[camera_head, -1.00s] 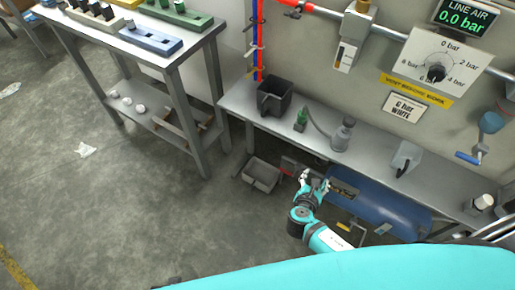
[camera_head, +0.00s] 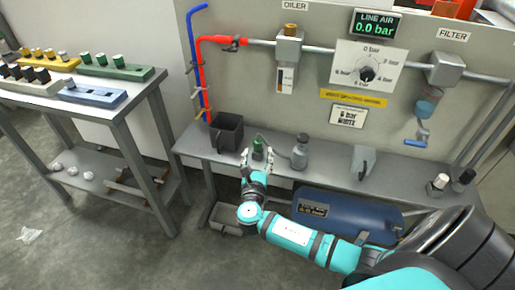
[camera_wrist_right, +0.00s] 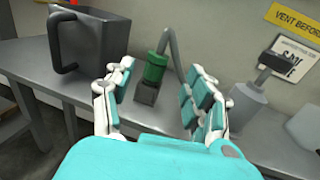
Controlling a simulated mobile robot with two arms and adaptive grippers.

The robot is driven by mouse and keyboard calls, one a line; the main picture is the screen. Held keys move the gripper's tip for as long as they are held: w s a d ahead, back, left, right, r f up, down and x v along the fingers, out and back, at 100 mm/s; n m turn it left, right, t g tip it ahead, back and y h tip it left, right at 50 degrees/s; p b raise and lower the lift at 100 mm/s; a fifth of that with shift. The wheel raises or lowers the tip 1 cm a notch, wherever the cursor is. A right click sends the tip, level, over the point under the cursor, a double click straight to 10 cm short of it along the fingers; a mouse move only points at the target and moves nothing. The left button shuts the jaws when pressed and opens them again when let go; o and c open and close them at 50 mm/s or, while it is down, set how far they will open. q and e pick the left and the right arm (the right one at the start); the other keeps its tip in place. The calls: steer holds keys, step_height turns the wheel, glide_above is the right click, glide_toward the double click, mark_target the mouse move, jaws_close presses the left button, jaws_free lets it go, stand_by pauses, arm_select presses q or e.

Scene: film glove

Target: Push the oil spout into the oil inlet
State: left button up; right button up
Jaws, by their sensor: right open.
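The spout looks like the green-bodied piece (camera_head: 258,148) with a grey tube curving from its top, standing upright in a dark block on the bench. In the right wrist view the green piece (camera_wrist_right: 155,68) shows between and beyond the fingers. My right gripper (camera_head: 257,160) is open and empty, its fingers on either side of the green piece, with a gap on both sides. The oiler (camera_head: 288,65), with an amber sight glass, hangs on the wall panel above; I cannot make out its inlet. My left gripper is out of view.
A dark handled bin (camera_head: 227,132) stands left of the green piece. A grey bottle (camera_head: 300,152) and a pale jug (camera_head: 363,162) stand to its right. A blue tank (camera_head: 345,214) lies below the bench. Red and blue pipes (camera_head: 200,75) run up the panel.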

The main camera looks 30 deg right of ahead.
mark_target(258, 147)
steer(key=b+x, duration=0.1)
steer(key=x, duration=0.3)
steer(key=shift+w+d, duration=0.15)
steer(key=shift+w, duration=0.25)
steer(key=shift+w+d, duration=0.3)
steer(key=shift+w, duration=0.1)
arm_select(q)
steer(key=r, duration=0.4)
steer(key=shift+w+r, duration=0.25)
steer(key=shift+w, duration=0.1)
arm_select(e)
jaws_close()
